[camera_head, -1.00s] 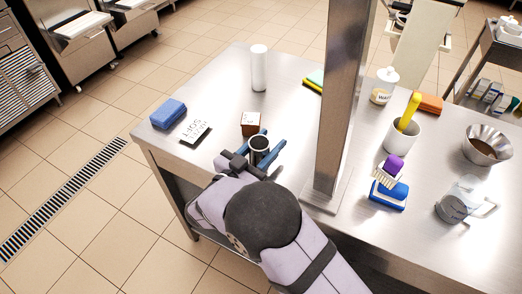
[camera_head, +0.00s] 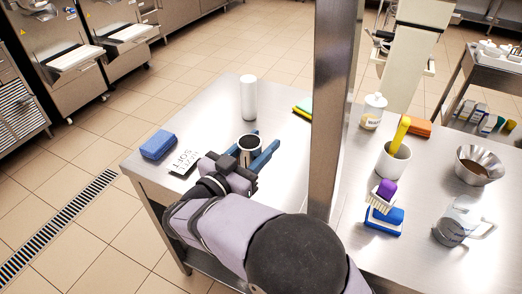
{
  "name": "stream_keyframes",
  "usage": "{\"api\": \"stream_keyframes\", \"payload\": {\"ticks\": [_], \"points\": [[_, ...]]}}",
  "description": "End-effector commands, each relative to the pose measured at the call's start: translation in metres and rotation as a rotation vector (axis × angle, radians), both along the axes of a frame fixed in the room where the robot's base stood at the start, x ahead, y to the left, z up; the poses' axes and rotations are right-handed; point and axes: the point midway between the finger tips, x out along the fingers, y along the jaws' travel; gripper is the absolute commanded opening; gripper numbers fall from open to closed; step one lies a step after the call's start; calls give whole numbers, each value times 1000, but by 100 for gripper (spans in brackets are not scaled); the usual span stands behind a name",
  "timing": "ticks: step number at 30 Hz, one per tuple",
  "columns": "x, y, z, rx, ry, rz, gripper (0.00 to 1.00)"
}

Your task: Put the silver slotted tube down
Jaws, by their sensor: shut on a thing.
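The silver slotted tube (camera_head: 249,143) is upright between the blue fingers of my gripper (camera_head: 257,147), over the left part of the steel table (camera_head: 220,112). Its dark open top faces up. My gripper is shut on it. The fingers and wrist hide its lower part, so I cannot tell whether its base touches the table or if its slots show.
A white cylinder (camera_head: 249,98) stands just behind. A blue sponge (camera_head: 158,144) and a printed card (camera_head: 184,161) lie left. A steel post (camera_head: 336,110) rises close on the right. Beyond it are a white pot (camera_head: 393,161), a brush (camera_head: 383,212) and a metal bowl (camera_head: 478,167).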

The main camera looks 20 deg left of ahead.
Motion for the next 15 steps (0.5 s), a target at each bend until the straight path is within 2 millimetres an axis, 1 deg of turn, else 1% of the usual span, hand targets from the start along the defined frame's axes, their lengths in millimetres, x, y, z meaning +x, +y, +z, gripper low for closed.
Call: {"api": "stream_keyframes", "payload": {"ticks": [4, 7, 15], "points": [[0, 0, 6, 0, 0, 0, 12], [0, 0, 15, 0, -1, 0, 12], [0, 0, 52, 0, -1, 0, 12]]}}
